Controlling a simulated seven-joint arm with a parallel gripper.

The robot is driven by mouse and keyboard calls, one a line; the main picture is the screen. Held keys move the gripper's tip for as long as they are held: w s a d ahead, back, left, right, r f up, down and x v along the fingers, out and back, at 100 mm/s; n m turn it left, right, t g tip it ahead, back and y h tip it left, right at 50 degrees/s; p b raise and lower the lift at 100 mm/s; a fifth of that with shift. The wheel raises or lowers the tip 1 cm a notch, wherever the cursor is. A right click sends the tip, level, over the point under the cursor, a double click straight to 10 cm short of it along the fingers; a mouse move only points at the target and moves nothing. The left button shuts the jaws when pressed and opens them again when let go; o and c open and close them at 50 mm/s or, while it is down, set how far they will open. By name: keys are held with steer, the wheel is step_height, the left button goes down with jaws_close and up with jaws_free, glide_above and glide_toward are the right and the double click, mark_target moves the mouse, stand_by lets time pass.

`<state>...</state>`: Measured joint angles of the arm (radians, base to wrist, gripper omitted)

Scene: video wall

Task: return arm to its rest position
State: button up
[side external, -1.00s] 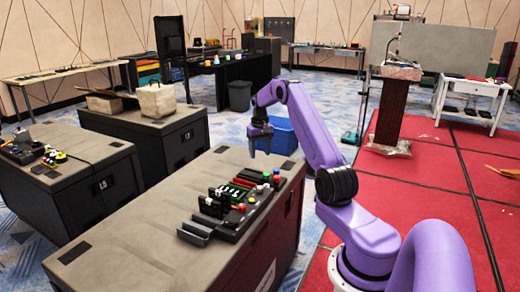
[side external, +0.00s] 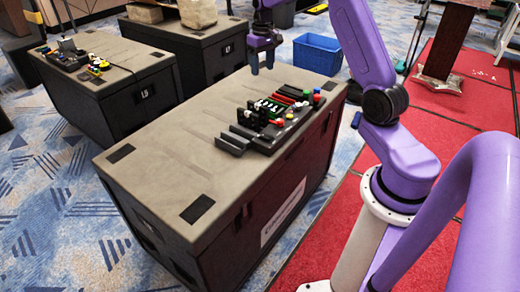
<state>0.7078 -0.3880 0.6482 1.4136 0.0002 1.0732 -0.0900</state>
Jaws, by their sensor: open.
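My gripper (side external: 262,64) hangs with its fingers pointing down over the far end of the grey-topped black case (side external: 160,175). It is open, with nothing seen between its fingers. It is behind and above a black control panel (side external: 268,125) that lies on the case near its right edge. The panel carries red, green, blue and white parts. My purple arm reaches from the lower right up to the top of the picture, where part of it is cut off.
A second case (side external: 105,80) with a similar device (side external: 80,57) stands at left, and a third (side external: 190,45) behind it bears pale blocks (side external: 198,12). A blue bin (side external: 317,53) is on the floor beyond the case. Red flooring (side external: 465,135) lies at right.

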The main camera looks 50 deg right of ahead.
steer(key=s+a+r+n, duration=0.2)
steer(key=s+a, duration=0.2)
steer(key=a, duration=0.4)
steer(key=s+a+r+n, duration=0.1)
steer(key=s+a+n, duration=0.3)
steer(key=a, duration=0.5)
steer(key=s+a+r+n, duration=0.1)
steer(key=s+a+r, duration=0.1)
steer(key=s+a, duration=0.45)
steer(key=s+a+n, duration=0.2)
steer(key=s+n, duration=0.2)
steer(key=s, duration=0.7)
steer(key=s+a+f+n, duration=0.1)
steer(key=s+n, duration=0.3)
steer(key=s, duration=0.6)
steer(key=shift+s+a+f, duration=0.15)
steer(key=shift+s+a, duration=0.25)
steer(key=shift+a, duration=0.4)
